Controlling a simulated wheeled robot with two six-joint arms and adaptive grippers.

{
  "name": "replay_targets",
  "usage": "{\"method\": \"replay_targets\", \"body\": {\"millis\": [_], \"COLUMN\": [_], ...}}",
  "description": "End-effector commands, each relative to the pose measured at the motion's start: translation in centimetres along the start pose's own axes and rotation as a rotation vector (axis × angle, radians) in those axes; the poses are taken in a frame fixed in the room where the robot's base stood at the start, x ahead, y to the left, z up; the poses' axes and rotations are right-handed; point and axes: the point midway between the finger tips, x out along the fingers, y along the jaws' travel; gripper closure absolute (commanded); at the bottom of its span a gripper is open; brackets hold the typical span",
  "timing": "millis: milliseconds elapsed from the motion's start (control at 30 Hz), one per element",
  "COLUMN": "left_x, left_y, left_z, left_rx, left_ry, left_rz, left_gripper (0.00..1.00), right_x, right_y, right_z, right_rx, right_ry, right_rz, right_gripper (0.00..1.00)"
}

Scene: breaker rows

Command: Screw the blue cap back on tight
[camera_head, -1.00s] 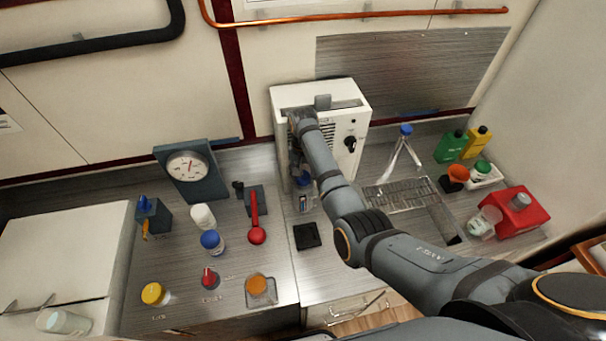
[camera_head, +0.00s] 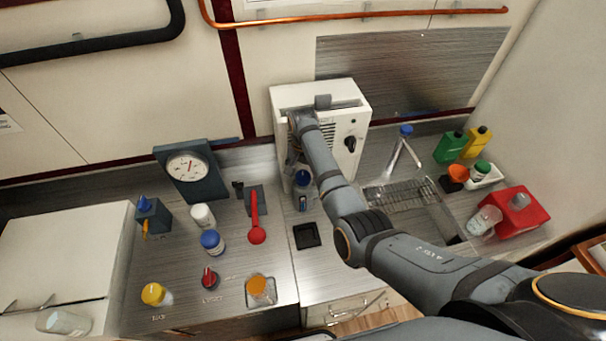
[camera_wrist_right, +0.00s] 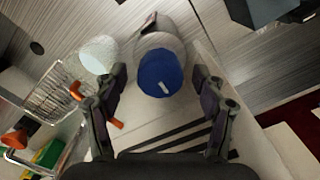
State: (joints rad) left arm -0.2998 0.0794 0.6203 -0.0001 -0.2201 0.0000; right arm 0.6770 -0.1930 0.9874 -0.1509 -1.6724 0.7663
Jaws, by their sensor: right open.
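A jar (camera_wrist_right: 160,45) with a blue cap (camera_wrist_right: 160,75) stands between the fingers of my right gripper (camera_wrist_right: 159,71) in the right wrist view. The cap has a small white mark on top. The fingers are open on either side, with a visible gap around the cap. In the head view the same blue cap (camera_head: 302,178) shows in front of the white machine, under my right gripper (camera_head: 300,165), partly hidden by my arm. I cannot tell whether the cap is fully seated. My left gripper is not in view.
The white machine (camera_head: 354,106) stands close behind. Another blue-capped jar (camera_head: 212,243) stands further left. A black square (camera_head: 306,235) lies in front on the counter.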

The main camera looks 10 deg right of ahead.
Motion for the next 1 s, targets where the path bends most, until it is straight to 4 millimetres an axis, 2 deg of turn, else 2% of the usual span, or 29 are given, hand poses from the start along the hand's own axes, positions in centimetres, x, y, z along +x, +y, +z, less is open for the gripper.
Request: {"method": "replay_targets", "body": {"millis": [133,233,500,700,800,1000], "left_x": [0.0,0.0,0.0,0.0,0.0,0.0], "left_y": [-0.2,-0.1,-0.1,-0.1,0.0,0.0], "left_z": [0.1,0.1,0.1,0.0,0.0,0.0], "left_rx": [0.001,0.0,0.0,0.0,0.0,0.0], "left_ry": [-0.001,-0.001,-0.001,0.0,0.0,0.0], "left_rz": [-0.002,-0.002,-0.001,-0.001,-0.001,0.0], "left_gripper": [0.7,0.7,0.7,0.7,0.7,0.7], "right_x": [-0.2,-1.3,-7.7,-11.1,-11.8,-12.0], "right_y": [0.0,-0.1,-0.1,-0.1,0.0,0.0], "right_z": [0.0,-0.1,-0.1,-0.1,0.0,0.0], "right_rx": [0.0,0.0,-0.001,-0.001,0.0,0.0], "right_ry": [0.001,0.002,0.003,0.001,0.001,0.0], "right_rz": [-0.001,-0.002,-0.004,-0.001,-0.001,0.0], "right_gripper": [0.3,0.3,0.3,0.3,0.3,0.3]}}
